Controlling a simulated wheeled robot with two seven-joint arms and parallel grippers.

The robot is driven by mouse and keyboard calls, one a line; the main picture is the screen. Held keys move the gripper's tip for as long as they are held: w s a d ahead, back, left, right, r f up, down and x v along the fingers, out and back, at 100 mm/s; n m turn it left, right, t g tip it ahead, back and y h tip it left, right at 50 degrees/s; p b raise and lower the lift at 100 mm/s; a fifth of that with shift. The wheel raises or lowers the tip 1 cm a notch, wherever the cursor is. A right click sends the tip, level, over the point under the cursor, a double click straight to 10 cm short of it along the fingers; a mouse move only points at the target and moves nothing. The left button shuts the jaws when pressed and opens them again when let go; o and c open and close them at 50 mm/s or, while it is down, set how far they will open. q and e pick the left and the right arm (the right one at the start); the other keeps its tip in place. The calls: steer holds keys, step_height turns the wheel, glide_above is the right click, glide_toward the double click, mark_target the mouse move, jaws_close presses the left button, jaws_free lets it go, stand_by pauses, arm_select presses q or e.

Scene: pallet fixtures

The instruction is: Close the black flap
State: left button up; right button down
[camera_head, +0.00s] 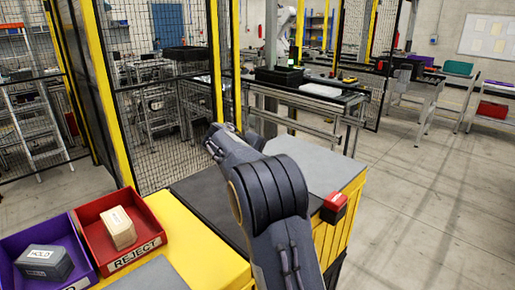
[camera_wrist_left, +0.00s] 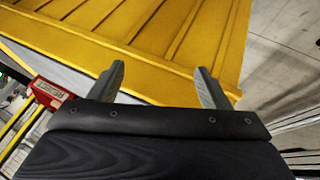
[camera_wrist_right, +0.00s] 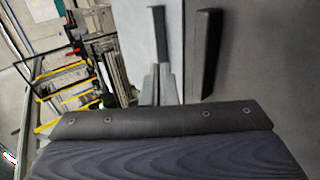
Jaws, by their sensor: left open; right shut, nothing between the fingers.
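A dark panel (camera_head: 207,190), which looks like the black flap, lies between grey surfaces on top of the yellow cabinet (camera_head: 190,235). My right arm crosses in front and hides part of it. In the right wrist view my right gripper (camera_wrist_right: 158,75) is shut and empty, beside a light grey surface. A dark grey panel (camera_wrist_right: 255,65) fills the right there, with a black bar (camera_wrist_right: 206,50) along its edge. A smaller dark bracket (camera_wrist_right: 158,35) shows beyond the fingertips. I cannot tell whether they touch it. My left gripper (camera_wrist_left: 160,82) is open and empty, facing the cabinet's ribbed yellow side.
A red bin (camera_head: 125,262) marked REJECT and a purple bin (camera_head: 15,245) each hold a labelled block at lower left. A red-and-black box (camera_head: 333,208) sits at the cabinet's right edge. Mesh fencing (camera_head: 160,120) stands behind. Floor at the right is clear.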

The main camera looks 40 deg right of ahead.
steer(key=shift+y, duration=0.3)
steer(key=shift+w+d+f, duration=0.1)
steer(key=shift+d+f, duration=0.1)
steer(key=shift+f, duration=0.5)
steer(key=shift+s+d+f, duration=0.1)
steer(key=shift+d+f, duration=0.15)
steer(key=shift+f, duration=0.5)
steer(key=shift+w+d+f, duration=0.1)
steer(key=shift+d+f, duration=0.1)
steer(key=shift+f, duration=0.5)
steer(key=shift+r, duration=0.1)
steer(key=shift+r, duration=0.35)
step_height(320, 180, up, 3)
steer(key=p, duration=0.2)
steer(key=shift+d+r+p, duration=0.1)
steer(key=shift+p, duration=0.3)
step_height(320, 180, up, 10)
steer(key=shift+b, duration=0.35)
